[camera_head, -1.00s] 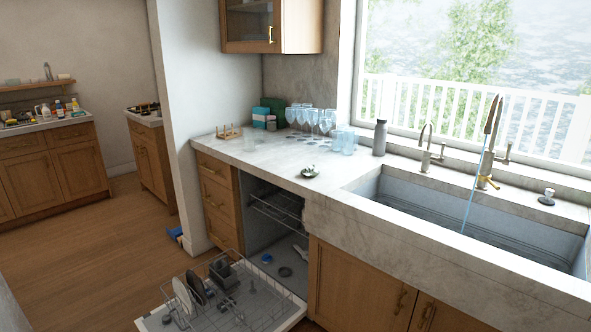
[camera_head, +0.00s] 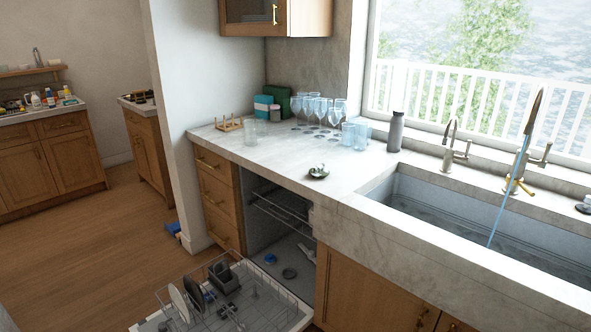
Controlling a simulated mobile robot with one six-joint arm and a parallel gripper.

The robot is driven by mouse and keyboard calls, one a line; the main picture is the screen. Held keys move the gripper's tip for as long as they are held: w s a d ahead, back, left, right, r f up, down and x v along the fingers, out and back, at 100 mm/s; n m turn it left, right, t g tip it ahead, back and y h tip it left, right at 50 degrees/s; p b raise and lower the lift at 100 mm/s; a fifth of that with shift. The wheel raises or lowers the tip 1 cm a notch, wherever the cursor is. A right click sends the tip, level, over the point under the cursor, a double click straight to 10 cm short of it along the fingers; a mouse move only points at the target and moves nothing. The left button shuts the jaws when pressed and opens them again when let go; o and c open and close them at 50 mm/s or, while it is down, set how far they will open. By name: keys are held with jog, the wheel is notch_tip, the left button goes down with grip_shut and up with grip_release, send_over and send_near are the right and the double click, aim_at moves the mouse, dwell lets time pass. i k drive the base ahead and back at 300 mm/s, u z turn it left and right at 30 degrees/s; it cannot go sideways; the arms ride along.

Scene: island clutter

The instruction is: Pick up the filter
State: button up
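No part of my gripper shows. I cannot tell for sure which thing is the filter. Small parts lie on the floor of the open dishwasher (camera_head: 258,232): a blue round piece (camera_head: 270,259) and a dark ring-like piece (camera_head: 289,273) just right of it. A small dark dish with a pale object (camera_head: 318,172) sits on the counter above the dishwasher. These are all small in the picture, so their details are unclear.
The dishwasher door is down, with a lower rack (camera_head: 226,298) holding plates and a grey basket (camera_head: 223,278). Glasses (camera_head: 320,112), a grey bottle (camera_head: 396,132) and a peg rack (camera_head: 229,123) stand on the counter (camera_head: 282,168). The sink (camera_head: 470,228) is right. The wooden floor (camera_head: 85,235) at left is mostly clear.

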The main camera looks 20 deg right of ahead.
aim_at(319, 172)
jog(key=u, duration=0.7)
jog(key=i, duration=0.85)
jog(key=u, duration=0.55)
